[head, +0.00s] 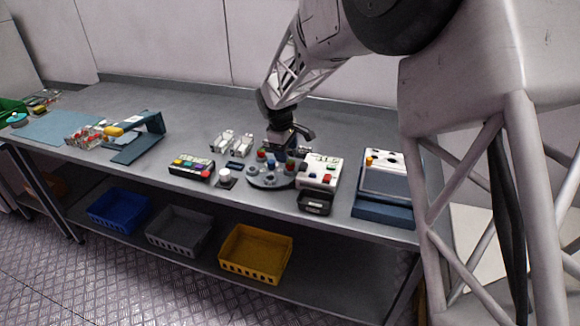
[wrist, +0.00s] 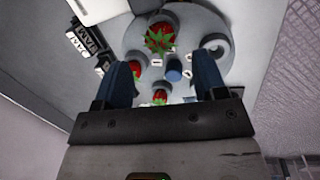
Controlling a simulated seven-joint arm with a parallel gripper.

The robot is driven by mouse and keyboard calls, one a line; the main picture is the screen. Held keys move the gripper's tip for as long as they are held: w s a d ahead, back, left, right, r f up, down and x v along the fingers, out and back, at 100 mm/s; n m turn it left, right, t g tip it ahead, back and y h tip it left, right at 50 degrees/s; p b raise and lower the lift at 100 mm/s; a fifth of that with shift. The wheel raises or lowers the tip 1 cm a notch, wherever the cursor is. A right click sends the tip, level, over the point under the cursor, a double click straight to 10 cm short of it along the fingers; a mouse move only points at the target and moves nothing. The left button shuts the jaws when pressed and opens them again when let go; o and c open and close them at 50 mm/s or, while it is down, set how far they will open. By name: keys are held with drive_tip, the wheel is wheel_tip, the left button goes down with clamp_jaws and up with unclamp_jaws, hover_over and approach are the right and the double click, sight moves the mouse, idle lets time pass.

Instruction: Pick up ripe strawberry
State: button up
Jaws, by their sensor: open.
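A round grey rack (head: 265,184) stands near the front of the bench, below my gripper (head: 288,146). In the wrist view, red strawberries with green leaf tops sit in the round rack (wrist: 202,24). The largest-looking strawberry (wrist: 159,39) is beyond the fingertips. Another strawberry (wrist: 136,70) is near the left finger and partly hidden by it. A third strawberry (wrist: 160,97) shows low between the fingers. My gripper (wrist: 163,75) is open, with its two blue fingers apart and nothing held. A blue cylinder (wrist: 174,69) stands in the rack between the fingers' line.
A white box with buttons (head: 320,172) stands right of the rack, with a small black tray (head: 316,202) in front. A button panel (head: 192,169) is to the left. A blue-based unit (head: 386,188) stands further right. Blue, grey and yellow bins (head: 256,252) sit on the lower shelf.

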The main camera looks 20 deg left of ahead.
sight(290, 162)
drive_tip(key=shift+f, duration=0.2)
drive_tip(key=shift+w+d+f, duration=0.1)
drive_tip(key=shift+d+f, duration=0.05)
drive_tip(key=shift+f, duration=0.7)
drive_tip(key=shift+w+d+f, duration=0.1)
drive_tip(key=shift+d+f, duration=0.05)
drive_tip(key=shift+f, duration=0.65)
drive_tip(key=shift+w+d+f, duration=0.1)
drive_tip(key=shift+d+f, duration=0.05)
drive_tip(key=shift+f, duration=0.7)
drive_tip(key=shift+c, duration=0.3)
drive_tip(key=c, duration=0.6)
drive_tip(key=shift+o, duration=0.2)
